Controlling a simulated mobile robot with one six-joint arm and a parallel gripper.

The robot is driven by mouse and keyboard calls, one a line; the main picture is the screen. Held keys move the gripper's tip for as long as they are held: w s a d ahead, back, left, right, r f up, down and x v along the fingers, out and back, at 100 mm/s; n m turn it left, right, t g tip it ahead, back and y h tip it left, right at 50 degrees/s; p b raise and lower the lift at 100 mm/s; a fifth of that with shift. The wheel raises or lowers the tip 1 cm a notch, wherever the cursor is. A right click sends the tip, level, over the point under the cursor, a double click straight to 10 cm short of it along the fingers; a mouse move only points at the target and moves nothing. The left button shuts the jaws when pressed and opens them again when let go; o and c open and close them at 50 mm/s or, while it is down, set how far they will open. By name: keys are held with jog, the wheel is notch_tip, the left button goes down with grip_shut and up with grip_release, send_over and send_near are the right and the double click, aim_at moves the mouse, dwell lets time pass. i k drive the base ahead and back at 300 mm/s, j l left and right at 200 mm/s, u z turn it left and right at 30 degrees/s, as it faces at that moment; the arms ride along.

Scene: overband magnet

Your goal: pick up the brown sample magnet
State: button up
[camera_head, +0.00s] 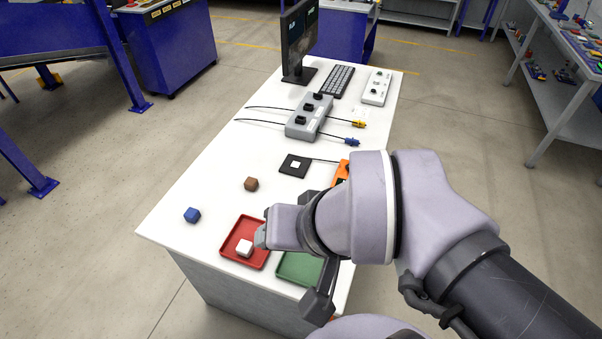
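A white cube (244,248) sits in the red tray, beside a partly covered green tray (296,268). A black plate (289,171), an orange device (341,172), a grey switch box (309,117), cables, keyboard (335,82) and monitor (299,38) stand behind.

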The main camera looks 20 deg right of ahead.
aim_at(251, 183)
jog(key=l+u, duration=0.2)
jog(key=l, duration=0.2)
jog(key=k+l+u, duration=0.15)
jog(key=l, duration=0.2)
jog(key=k+l+u, duration=0.2)
jog(key=l, duration=0.15)
jog(key=i+l+u, duration=0.2)
jog(key=l+u, duration=0.25)
jog(key=l, duration=0.5)
jog(key=l+u, duration=0.5)
jog(key=l, duration=0.45)
jog(key=i, duration=0.55)
